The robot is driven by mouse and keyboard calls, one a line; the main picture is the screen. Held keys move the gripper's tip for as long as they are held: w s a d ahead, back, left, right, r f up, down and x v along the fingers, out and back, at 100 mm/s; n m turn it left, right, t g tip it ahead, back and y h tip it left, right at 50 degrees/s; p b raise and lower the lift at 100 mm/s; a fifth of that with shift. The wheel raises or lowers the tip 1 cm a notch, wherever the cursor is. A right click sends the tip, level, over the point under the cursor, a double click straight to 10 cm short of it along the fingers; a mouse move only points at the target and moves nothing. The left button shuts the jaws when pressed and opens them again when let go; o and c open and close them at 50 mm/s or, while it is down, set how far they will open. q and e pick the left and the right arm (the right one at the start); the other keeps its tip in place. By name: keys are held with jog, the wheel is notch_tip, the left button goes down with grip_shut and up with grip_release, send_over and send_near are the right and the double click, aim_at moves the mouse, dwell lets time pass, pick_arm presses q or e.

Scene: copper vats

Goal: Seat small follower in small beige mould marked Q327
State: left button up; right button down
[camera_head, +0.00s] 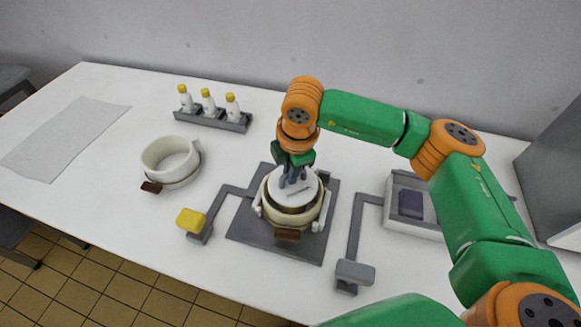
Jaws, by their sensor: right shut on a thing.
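A beige round mould (267,215) with a brown tag sits on the dark base plate (256,247) in the middle of the table; the tag's marking cannot be read. The white follower (307,188), a flat disc, is at the mould's mouth. My right gripper (292,180) comes down from above and is shut on the follower's top. The follower looks roughly level over the mould; how deep it sits cannot be told. A second mould (172,180), with a white liner and brown tag, stands to the left. My left gripper is not in view.
A rack (213,121) of yellow-capped bottles stands at the back. Levers with a yellow block (191,220) and a grey block (355,272) flank the plate. A grey tray (400,223) holds a dark block at right. A pale sheet (65,135) lies at far left.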

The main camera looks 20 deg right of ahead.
dwell(0.4)
jog(key=shift+f+b, duration=0.15)
jog(key=shift+b, duration=0.3)
dwell(0.6)
jog(key=shift+f+b, duration=1.4)
jog(key=shift+b, duration=0.4)
dwell(0.7)
jog(key=c, duration=0.8)
grip_release()
jog(key=shift+r, duration=0.1)
